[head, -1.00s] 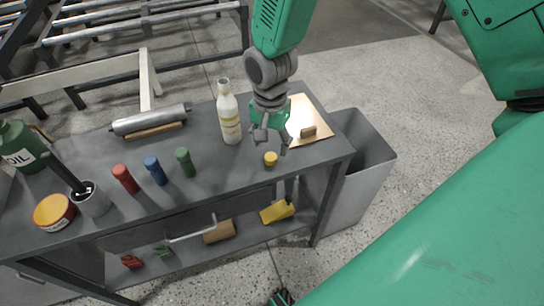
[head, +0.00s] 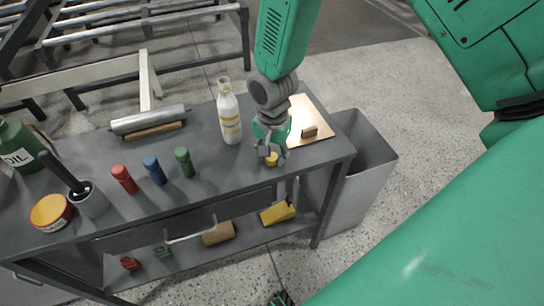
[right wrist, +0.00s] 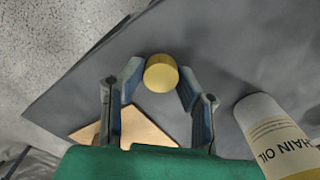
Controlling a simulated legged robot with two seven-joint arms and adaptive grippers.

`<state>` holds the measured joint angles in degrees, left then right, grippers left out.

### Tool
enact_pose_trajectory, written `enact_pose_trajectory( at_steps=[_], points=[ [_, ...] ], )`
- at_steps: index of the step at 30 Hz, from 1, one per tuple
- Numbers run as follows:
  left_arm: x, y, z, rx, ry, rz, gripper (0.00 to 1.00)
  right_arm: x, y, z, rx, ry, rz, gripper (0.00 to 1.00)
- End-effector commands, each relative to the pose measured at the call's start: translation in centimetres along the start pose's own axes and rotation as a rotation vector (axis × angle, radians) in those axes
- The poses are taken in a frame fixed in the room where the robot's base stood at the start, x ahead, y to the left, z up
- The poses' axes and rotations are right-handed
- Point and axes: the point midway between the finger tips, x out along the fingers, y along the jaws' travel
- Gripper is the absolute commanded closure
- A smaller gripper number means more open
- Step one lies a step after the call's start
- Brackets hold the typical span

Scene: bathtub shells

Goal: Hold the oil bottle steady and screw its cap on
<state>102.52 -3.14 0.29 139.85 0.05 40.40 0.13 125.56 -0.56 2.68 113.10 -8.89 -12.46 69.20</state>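The oil bottle (head: 229,118), white with a pale label, stands upright and uncapped on the grey bench, left of my right gripper. Its label reads "CHAIN OIL" in the right wrist view (right wrist: 272,130). The yellow cap (head: 271,160) sits on the bench near its front edge. My right gripper (head: 268,152) is low over the cap. In the right wrist view the cap (right wrist: 161,74) lies between the spread fingertips (right wrist: 161,80), which look very near its sides; contact is not clear.
Red, blue and green cylinders (head: 185,162) stand left of the bottle. A roller (head: 150,120), a yellow-red tin (head: 52,212), a brush cup (head: 90,201) and a green oil can (head: 22,148) lie further left. A copper-coloured plate (head: 308,118) is behind the gripper, a grey bin (head: 365,160) to the right.

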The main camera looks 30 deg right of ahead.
Motion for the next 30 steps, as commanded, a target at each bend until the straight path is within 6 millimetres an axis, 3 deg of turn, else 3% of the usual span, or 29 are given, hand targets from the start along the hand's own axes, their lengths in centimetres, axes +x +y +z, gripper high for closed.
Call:
enact_pose_trajectory(
  at_steps=[13,24,30],
  points=[
    [-0.1,0.0,0.0,0.000,0.000,0.000,0.60,-0.6,0.0,-0.1,0.001,0.000,-0.002,0.83],
    [-1.5,0.0,-0.1,0.000,0.000,0.000,0.60,-7.6,-0.1,-0.1,0.000,0.001,-0.003,0.83],
    [-1.8,0.0,-0.1,0.000,0.000,0.000,0.60,-9.7,-0.1,-0.1,-0.001,0.000,-0.001,0.83]
  ],
)
